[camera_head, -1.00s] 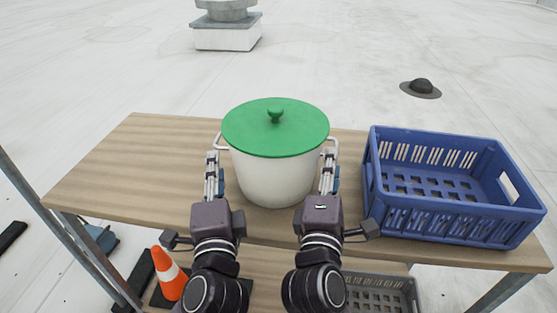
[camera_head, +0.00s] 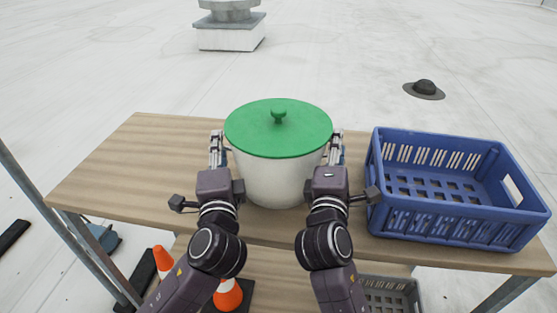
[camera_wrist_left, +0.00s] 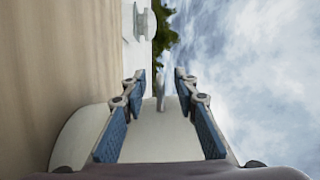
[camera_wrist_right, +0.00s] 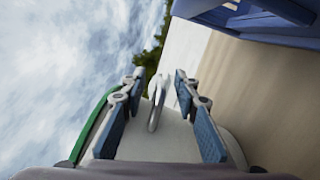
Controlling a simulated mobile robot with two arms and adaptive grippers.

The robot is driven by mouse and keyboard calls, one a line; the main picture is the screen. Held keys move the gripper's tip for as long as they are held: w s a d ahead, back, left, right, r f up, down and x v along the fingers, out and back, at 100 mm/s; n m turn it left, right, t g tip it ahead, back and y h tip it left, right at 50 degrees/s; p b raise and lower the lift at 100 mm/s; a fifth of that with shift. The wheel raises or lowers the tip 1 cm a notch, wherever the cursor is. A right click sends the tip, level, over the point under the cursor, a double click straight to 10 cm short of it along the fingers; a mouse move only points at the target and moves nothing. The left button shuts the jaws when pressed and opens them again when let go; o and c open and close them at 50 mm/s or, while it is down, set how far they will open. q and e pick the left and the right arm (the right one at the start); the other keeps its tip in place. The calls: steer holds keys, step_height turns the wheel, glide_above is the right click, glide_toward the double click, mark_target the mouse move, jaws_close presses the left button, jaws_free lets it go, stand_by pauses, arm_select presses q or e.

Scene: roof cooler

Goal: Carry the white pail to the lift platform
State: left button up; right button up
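The white pail (camera_head: 272,183) with a green lid (camera_head: 278,128) stands upright on the wooden table (camera_head: 120,175). My left gripper (camera_head: 216,148) is at the pail's left side and my right gripper (camera_head: 336,150) at its right side. In the left wrist view the fingers (camera_wrist_left: 160,92) are apart, with a pail handle (camera_wrist_left: 161,90) between them. In the right wrist view the fingers (camera_wrist_right: 158,90) are also apart around the other handle (camera_wrist_right: 156,105). Neither gripper visibly pinches its handle. The lift platform cannot be made out.
A blue crate (camera_head: 455,222) stands close to the right of my right gripper. Orange cones (camera_head: 228,294) and a grey crate (camera_head: 390,293) are below the tabletop. The table's left part is bare. A vent (camera_head: 231,30) and a dark cap (camera_head: 424,88) stand on the roof beyond.

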arm_select(q)
steer(key=shift+w, duration=0.15)
arm_select(e)
steer(key=shift+w, duration=0.15)
steer(key=shift+c, duration=0.2)
arm_select(q)
jaws_close()
arm_select(e)
jaws_close()
arm_select(q)
steer(key=shift+r, duration=0.1)
